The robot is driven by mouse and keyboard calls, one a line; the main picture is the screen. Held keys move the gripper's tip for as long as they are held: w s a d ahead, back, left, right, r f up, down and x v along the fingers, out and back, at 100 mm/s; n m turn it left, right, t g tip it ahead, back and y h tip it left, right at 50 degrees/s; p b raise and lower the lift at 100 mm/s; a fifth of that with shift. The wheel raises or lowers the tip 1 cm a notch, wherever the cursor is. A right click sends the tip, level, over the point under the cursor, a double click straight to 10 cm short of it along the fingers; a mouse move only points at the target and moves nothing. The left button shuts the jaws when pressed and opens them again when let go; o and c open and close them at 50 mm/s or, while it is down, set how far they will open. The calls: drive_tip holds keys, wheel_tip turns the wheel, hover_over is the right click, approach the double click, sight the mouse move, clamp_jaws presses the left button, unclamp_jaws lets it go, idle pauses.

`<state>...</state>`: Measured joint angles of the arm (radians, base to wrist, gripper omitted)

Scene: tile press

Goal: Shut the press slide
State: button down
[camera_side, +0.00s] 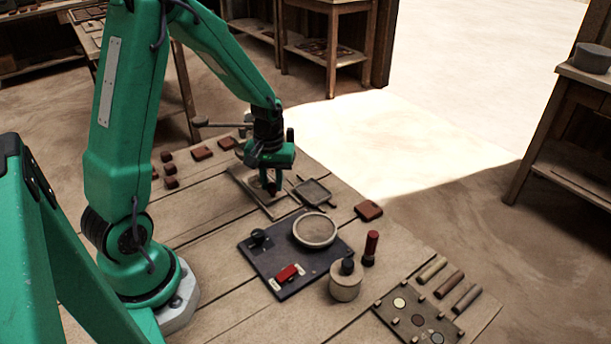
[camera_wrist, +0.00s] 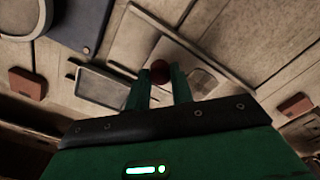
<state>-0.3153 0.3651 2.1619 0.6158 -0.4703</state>
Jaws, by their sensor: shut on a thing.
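My gripper (camera_side: 271,186) is low over the far part of the table, fingers pointing down at a pale wooden frame with rails (camera_side: 243,179). In the wrist view my gripper's fingers (camera_wrist: 160,84) are shut on a small round red-brown knob (camera_wrist: 159,70). The knob appears to belong to the press slide, and a pale square plate (camera_wrist: 202,82) lies beside it. A long rail of the frame (camera_wrist: 190,45) runs past the knob. The fingers and gripper body hide part of the slide, so I cannot tell how far it stands open.
A grey-rimmed tray (camera_side: 314,192) lies close to the right of my gripper. A dark board (camera_side: 285,262) with a round dish (camera_side: 316,230) is nearer. Red-brown tiles (camera_side: 202,153) lie at the back left, and another (camera_side: 368,210) lies at the right. A pale pot (camera_side: 345,284) stands in front.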

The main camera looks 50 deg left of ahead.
drive_tip(key=a, duration=0.3)
drive_tip(key=shift+a, duration=0.15)
drive_tip(key=c, duration=1.2)
unclamp_jaws()
drive_tip(key=shift+r, duration=0.15)
wheel_tip(320, 180, up, 8)
drive_tip(key=shift+f, duration=0.2)
